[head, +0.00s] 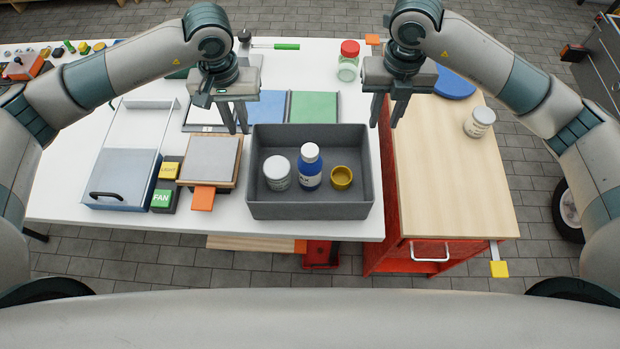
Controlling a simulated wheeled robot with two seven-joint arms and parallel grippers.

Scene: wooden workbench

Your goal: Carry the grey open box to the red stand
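The grey open box (310,211) sits on the white table near its front right edge. Inside it stand a white jar (277,175), a blue bottle with a white cap (309,172) and a small yellow cup (342,177). The red stand (390,225), with a light wooden top, is right of the table, close to the box. My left gripper (235,131) is open and empty by the box's back left corner. My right gripper (385,121) is open and empty near its back right corner. Neither visibly grips the box.
A white-lidded jar (479,121) and a blue disc (453,83) are on the wooden top; its front and middle are clear. A wooden plate with a grey pad (210,160) and black button boxes (164,198) lie left of the box. A red-lidded jar (348,62) stands behind.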

